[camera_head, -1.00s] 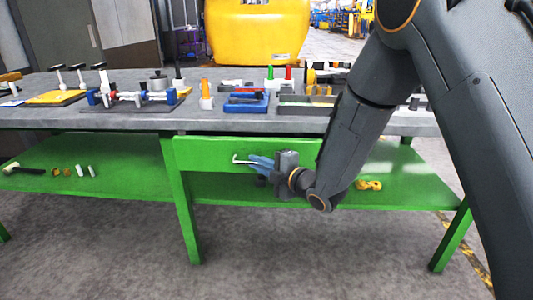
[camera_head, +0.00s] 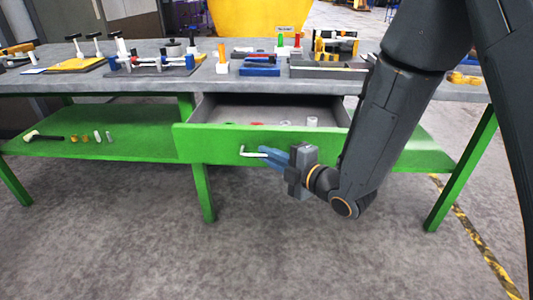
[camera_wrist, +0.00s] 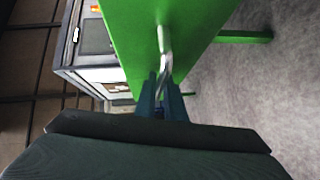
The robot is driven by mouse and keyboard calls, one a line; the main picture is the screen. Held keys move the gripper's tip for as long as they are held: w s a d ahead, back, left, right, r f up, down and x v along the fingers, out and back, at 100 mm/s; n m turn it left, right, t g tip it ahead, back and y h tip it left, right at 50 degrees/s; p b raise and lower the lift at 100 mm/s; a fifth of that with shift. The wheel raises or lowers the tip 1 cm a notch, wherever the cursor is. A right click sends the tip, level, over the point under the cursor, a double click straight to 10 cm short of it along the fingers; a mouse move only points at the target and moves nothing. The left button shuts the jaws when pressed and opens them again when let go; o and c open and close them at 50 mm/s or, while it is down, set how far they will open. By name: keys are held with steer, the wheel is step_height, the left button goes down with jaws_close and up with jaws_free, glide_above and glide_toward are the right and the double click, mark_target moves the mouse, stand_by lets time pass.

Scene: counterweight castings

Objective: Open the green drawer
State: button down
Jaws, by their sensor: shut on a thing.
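The green drawer (camera_head: 215,146) is pulled well out from under the workbench top, and its grey interior (camera_head: 245,108) shows with a few small items inside. Its front also fills the upper part of the wrist view (camera_wrist: 190,40). A light metal handle (camera_head: 252,153) sits on the drawer front. My gripper (camera_head: 270,158) is in front of the drawer with its blue fingers shut on the handle. In the wrist view the handle (camera_wrist: 164,42) runs down between the fingertips (camera_wrist: 163,85). My arm hides the drawer's right end.
The workbench top (camera_head: 80,82) holds clamps, a blue block (camera_head: 260,70) and other tools. A green lower shelf (camera_head: 130,150) carries a hammer (camera_head: 42,137) and small parts. The grey floor (camera_head: 130,240) in front is open.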

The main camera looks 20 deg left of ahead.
steer(key=shift+s+d, duration=0.1)
steer(key=shift+s, duration=0.1)
steer(key=c, duration=1.8)
jaws_free()
steer(key=shift+c, duration=0.2)
steer(key=v, duration=0.7)
steer(key=shift+d, duration=0.3)
steer(key=shift+s+r, duration=0.1)
steer(key=shift+s, duration=0.05)
